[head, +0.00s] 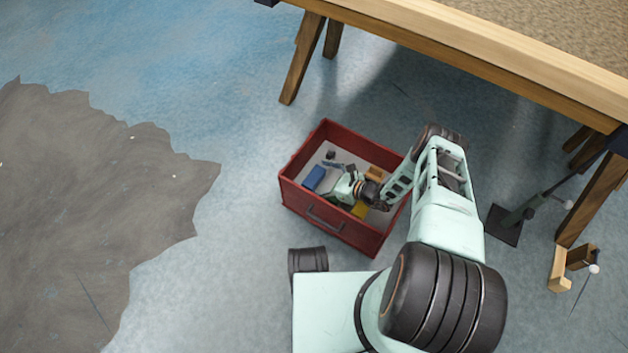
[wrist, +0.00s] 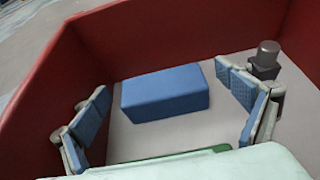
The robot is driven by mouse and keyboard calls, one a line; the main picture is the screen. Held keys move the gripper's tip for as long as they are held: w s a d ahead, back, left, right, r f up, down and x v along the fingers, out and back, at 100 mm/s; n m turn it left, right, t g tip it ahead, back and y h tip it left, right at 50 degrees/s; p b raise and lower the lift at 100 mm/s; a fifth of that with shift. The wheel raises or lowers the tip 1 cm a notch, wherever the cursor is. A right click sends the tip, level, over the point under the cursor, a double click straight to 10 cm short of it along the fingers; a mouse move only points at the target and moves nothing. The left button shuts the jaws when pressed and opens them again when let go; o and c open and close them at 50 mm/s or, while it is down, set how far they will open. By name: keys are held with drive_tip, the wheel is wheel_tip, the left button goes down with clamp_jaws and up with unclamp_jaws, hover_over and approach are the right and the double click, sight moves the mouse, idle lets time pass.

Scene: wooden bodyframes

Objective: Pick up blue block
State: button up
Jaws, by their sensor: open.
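The blue block (head: 314,178) lies in the left part of a red open box (head: 345,232) on the floor. In the wrist view the blue block (wrist: 165,92) lies flat on the box's pale bottom, near the red wall (wrist: 120,38). My gripper (wrist: 168,128) is open, with one blue-padded finger to the left and one to the right of the block in the picture. The fingers do not touch the block. In the head view my gripper (head: 340,186) reaches down into the box, to the right of the block.
A dark grey knobbed piece (wrist: 266,60) stands behind the right finger. A green piece (wrist: 190,156) shows at the bottom edge. An orange block (head: 374,173) and a yellow block (head: 360,209) lie in the box. A wooden table (head: 450,40) stands behind.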

drive_tip(key=c, duration=1.3)
drive_tip(key=shift+r, duration=0.15)
